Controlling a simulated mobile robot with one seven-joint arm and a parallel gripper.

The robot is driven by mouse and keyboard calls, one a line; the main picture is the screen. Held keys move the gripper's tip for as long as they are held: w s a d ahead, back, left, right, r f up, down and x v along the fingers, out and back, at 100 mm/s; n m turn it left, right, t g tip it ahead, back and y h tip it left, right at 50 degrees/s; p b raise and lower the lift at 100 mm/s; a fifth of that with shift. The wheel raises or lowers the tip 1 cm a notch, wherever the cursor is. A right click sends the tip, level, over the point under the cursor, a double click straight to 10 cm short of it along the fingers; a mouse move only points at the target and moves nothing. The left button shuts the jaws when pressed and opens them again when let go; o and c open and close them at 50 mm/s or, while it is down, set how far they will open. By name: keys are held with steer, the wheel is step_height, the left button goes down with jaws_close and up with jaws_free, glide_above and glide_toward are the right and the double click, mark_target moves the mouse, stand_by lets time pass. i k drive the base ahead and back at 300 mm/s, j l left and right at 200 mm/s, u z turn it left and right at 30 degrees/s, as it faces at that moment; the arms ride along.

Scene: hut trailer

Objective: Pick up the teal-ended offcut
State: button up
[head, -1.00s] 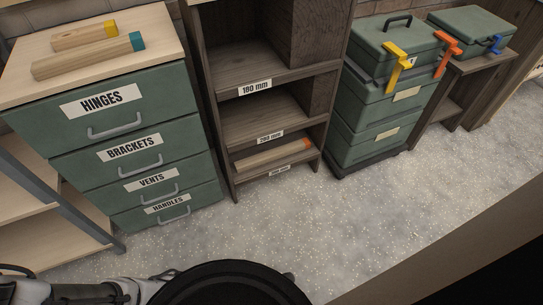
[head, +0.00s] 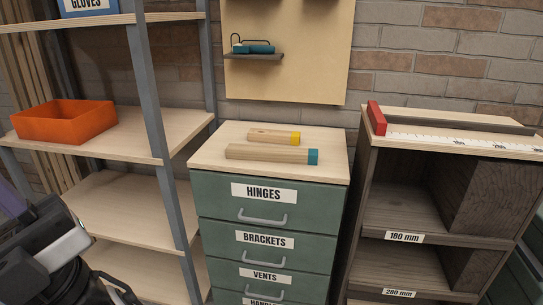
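The teal-ended offcut (head: 268,153) is a pale wooden piece with a teal right end. It lies on the wooden top (head: 214,160) of the green drawer cabinet (head: 265,228), near the front. A yellow-ended offcut (head: 272,137) lies just behind it, roughly parallel and a little shorter. Dark and grey parts of my arm show at the lower left, in front of the shelving and well apart from the offcuts. I cannot make out the gripper fingers.
Metal-framed shelving (head: 150,100) with an orange bin (head: 65,121) stands left of the cabinet. A dark shelf unit (head: 405,212) stands at right, topped by a ruler (head: 460,139) with a red end block (head: 376,118). A pegboard (head: 290,85) with a small shelf is behind.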

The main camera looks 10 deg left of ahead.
mark_target(233, 151)
steer(key=i+l+u, duration=0.1)
steer(key=u, duration=0.3)
steer(key=i+l+u, duration=0.1)
steer(key=u, duration=0.3)
steer(key=i+l+u, duration=0.1)
steer(key=l, duration=0.25)
steer(key=i+l+u, duration=0.15)
steer(key=l, duration=0.15)
steer(key=i+l+u, duration=0.1)
steer(key=l, duration=0.25)
steer(key=i+l, duration=0.1)
steer(key=l, duration=0.2)
steer(key=i+l, duration=0.1)
steer(key=l, duration=0.15)
steer(key=i+l, duration=0.1)
steer(key=l, duration=0.2)
